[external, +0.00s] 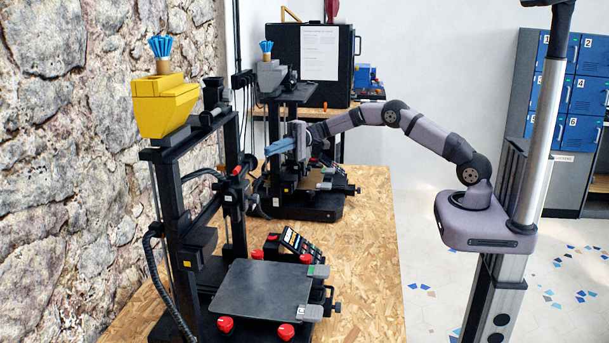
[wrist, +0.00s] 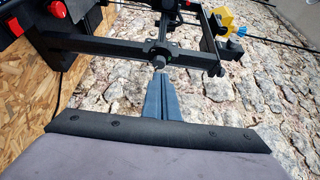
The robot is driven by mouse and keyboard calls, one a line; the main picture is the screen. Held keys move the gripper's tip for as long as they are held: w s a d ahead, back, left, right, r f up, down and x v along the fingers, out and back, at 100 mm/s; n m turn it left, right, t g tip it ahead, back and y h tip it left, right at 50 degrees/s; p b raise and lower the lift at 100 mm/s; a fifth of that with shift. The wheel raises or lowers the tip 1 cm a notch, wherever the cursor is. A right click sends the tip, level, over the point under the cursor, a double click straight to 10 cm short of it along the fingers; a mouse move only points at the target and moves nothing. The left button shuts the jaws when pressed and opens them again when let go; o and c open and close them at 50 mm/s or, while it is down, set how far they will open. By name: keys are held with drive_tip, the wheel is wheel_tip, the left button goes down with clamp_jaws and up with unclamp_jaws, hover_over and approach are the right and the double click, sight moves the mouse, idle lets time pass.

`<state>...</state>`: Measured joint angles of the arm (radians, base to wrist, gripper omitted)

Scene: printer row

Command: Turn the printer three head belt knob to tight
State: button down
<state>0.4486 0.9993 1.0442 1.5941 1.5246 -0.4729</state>
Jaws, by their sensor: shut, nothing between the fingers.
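My gripper (external: 268,150) has blue fingers pressed together and empty. In the external view it points left, in front of the far printer (external: 290,95) with a grey hopper. In the wrist view the shut fingers (wrist: 160,78) reach toward a black crossbar (wrist: 100,47). A small dark round part (wrist: 160,60) on the crossbar lies right at the fingertips. It may be a belt knob, but its setting is not readable. I cannot tell whether the fingertips touch it. No label shows which printer is three.
The near printer (external: 265,290) has a yellow hopper (external: 165,103), a dark bed and several red knobs. A stone wall (external: 60,150) runs along the left. A black case (external: 335,65) stands behind the far printer. The wooden tabletop (external: 370,230) is clear at its right side.

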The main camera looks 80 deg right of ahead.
sight(254, 161)
drive_tip(key=shift+d+f+p, duration=0.1)
drive_tip(key=shift+f+p, duration=0.15)
drive_tip(key=shift+p, duration=0.05)
drive_tip(key=a+p, duration=0.1)
drive_tip(key=a, duration=0.6)
idle(0.4)
drive_tip(key=shift+w, duration=0.2)
idle(0.7)
drive_tip(key=shift+d+r+b, duration=0.1)
drive_tip(key=shift+r+b, duration=0.1)
drive_tip(key=shift+b, duration=1.3)
drive_tip(key=shift+s+f+b, duration=0.1)
drive_tip(key=shift+f+b, duration=0.05)
drive_tip(key=shift+b, duration=0.25)
drive_tip(key=shift+s, duration=0.25)
